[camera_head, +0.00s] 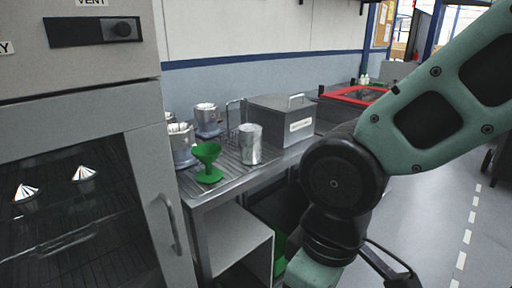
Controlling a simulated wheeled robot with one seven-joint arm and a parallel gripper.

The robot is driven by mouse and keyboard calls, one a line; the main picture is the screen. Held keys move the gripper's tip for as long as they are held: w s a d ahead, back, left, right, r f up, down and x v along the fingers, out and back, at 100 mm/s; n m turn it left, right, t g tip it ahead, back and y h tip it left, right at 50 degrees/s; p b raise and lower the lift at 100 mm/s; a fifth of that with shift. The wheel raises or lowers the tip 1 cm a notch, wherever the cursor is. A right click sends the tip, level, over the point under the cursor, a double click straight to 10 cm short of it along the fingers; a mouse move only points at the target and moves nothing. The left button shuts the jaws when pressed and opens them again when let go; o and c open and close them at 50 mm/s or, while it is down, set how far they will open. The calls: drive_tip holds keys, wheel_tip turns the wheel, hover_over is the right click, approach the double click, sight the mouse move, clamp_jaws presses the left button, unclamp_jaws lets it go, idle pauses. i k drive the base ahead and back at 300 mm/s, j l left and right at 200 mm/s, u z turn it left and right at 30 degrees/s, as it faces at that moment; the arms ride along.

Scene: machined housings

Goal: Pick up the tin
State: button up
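A silvery metal tin (250,144), a plain upright cylinder, stands on the metal bench (222,184) near its front edge. It is right of a green funnel-shaped piece (208,161) and in front of a grey metal box. My arm comes in from the upper right and bends down past the bottom edge, to the right of the tin and apart from it. I cannot make out my gripper's fingers in this view. A dark piece at the lower right is cut off by the frame.
Several other metal containers (207,119) stand behind the green funnel. A grey box (281,121) with a handle and a wire rack sit behind the tin. A red-rimmed tray (355,95) is farther back. A grey cabinet (150,185) with a glazed door bounds the left. Open floor lies right.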

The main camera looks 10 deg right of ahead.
sight(251, 134)
drive_tip(key=i+l+z, duration=0.1)
drive_tip(key=z, duration=0.3)
drive_tip(key=i+l+z, duration=0.1)
drive_tip(key=z, duration=0.35)
drive_tip(key=i+l+z, duration=0.1)
drive_tip(key=z, duration=0.3)
drive_tip(key=i+l, duration=0.15)
drive_tip(key=i, duration=0.2)
drive_tip(key=i+l, duration=0.1)
drive_tip(key=i, duration=0.25)
drive_tip(key=i+u, duration=0.15)
drive_tip(key=u, duration=0.3)
drive_tip(key=i+l+u, duration=0.1)
drive_tip(key=u, duration=0.35)
drive_tip(key=i+u, duration=0.1)
drive_tip(key=u, duration=0.35)
drive_tip(key=i+l+u, duration=0.1)
drive_tip(key=u, duration=0.3)
drive_tip(key=i+l+u, duration=0.1)
drive_tip(key=u, duration=0.35)
